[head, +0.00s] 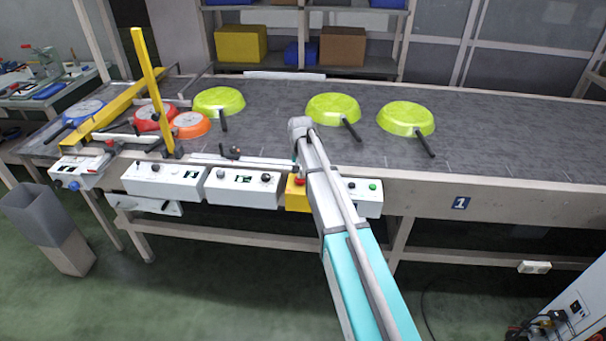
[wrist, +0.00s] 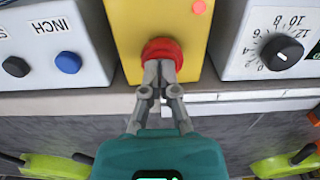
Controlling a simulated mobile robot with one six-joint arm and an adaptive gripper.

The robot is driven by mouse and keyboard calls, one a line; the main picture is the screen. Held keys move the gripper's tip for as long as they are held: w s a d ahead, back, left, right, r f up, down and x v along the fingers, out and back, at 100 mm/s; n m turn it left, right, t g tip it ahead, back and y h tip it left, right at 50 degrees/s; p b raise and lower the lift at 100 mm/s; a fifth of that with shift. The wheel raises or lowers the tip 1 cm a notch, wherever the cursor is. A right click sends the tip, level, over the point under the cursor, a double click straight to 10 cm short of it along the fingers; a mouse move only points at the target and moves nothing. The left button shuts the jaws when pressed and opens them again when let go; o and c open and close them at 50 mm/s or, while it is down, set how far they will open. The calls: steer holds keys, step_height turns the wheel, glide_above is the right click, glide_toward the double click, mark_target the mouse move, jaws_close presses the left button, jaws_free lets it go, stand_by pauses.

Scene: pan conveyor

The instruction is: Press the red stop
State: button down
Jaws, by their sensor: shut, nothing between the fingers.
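The red stop button (head: 299,180) sits on a yellow box (head: 295,200) at the conveyor's front edge, partly covered by my arm in the head view. In the wrist view the round red button (wrist: 161,47) stands on the yellow box (wrist: 135,25). My gripper (wrist: 159,68) is shut and empty, with its fingertips overlapping the button's lower edge in the picture. I cannot tell whether they touch it. In the head view the gripper is hidden by the arm.
A white dial box (wrist: 245,50) and a white box with black and blue buttons (wrist: 45,40) flank the yellow box closely. Green pans (head: 333,108) and an orange pan (head: 189,125) lie on the conveyor (head: 480,145). A yellow post (head: 150,85) rises at left.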

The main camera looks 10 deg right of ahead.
steer(key=shift+s+f+b, duration=0.3)
steer(key=shift+f, duration=0.1)
steer(key=shift+s, duration=0.1)
steer(key=shift+r, duration=0.15)
steer(key=shift+w+r+p, duration=0.25)
steer(key=shift+r+p, duration=0.6)
steer(key=shift+p, duration=0.4)
step_height(320, 180, up, 12)
steer(key=p, duration=1.2)
steer(key=shift+r, duration=0.15)
steer(key=shift+w+d, duration=0.1)
steer(key=s+n, duration=0.3)
steer(key=s, duration=2.6)
steer(key=shift+d+n, duration=0.15)
steer(key=shift+n, duration=0.15)
